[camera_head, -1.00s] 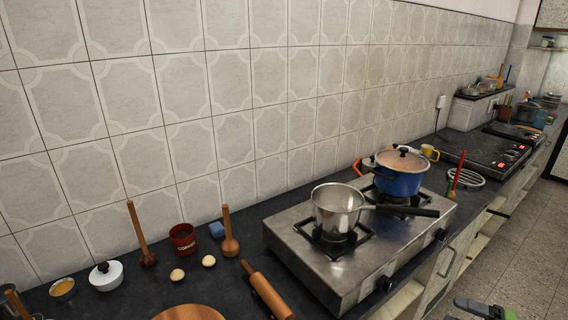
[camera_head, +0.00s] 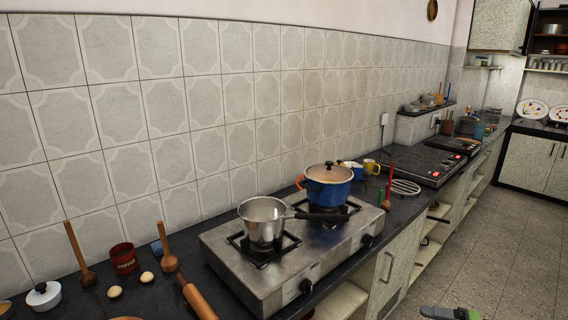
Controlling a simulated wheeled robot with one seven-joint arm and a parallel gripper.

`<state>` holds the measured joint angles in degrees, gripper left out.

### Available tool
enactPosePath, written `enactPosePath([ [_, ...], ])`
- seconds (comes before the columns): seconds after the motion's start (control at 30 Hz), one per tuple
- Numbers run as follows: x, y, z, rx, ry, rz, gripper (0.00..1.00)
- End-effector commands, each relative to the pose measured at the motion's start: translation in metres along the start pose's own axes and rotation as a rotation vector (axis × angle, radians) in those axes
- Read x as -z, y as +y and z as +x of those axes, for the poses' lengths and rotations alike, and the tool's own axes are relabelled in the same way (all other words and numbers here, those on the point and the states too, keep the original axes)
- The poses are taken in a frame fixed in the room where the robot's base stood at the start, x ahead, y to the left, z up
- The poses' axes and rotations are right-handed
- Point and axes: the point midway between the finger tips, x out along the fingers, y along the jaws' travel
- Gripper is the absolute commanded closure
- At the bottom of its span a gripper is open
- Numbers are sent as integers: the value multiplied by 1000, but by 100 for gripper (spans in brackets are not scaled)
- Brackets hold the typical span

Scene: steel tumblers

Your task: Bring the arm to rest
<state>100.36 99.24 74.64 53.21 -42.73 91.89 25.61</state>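A grey and green part of my arm, probably my gripper (camera_head: 450,313), just shows at the bottom edge, right of centre. Most of it is cut off by the frame, so its fingers cannot be made out. It appears over the floor, in front of the counter (camera_head: 205,292). Nothing can be seen held in it. No steel tumbler can be made out clearly.
A steel stove (camera_head: 280,280) carries a saucepan (camera_head: 262,222) and a blue pot (camera_head: 327,190). The floor (camera_head: 480,250) at right is clear.

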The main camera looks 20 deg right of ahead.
Motion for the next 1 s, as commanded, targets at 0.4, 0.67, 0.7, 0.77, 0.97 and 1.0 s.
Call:
enactPosePath([
  [0.4, -8, -55, 103, -233, -283, -17, 34],
  [0.67, -61, -101, 213, -580, -564, -63, 34],
  [0.7, -76, -109, 231, -661, -606, -80, 34],
  [0.77, -101, -120, 253, -786, -657, -114, 34],
  [0.97, -179, -157, 284, -1155, -688, -288, 34],
  [1.0, -193, -166, 284, -1214, -672, -335, 34],
])
